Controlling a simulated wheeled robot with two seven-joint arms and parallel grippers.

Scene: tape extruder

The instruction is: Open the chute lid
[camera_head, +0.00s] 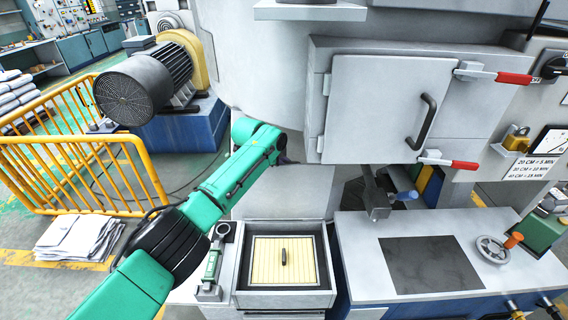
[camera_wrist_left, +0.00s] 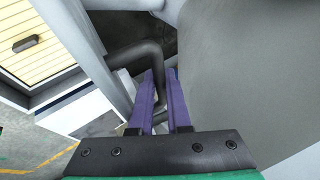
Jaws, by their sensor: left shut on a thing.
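My left arm reaches in from the left, and my left gripper (camera_head: 287,160) is at the lower left of the large grey door, partly hidden in the head view. In the left wrist view its two purple fingers (camera_wrist_left: 160,100) are shut on a dark bent bar handle (camera_wrist_left: 137,58). A pale grey panel (camera_head: 285,195) slopes below the gripper in the head view. I cannot tell whether it is the chute lid or whether the held handle belongs to it. My right gripper is not in view.
The grey door (camera_head: 385,110) has a black handle (camera_head: 422,122) and red-handled clamps. A box with a yellow slatted panel (camera_head: 265,272) stands below; a worktop with a dark plate (camera_head: 430,265) is to its right. A yellow railing (camera_head: 85,175) and motor (camera_head: 145,82) are left.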

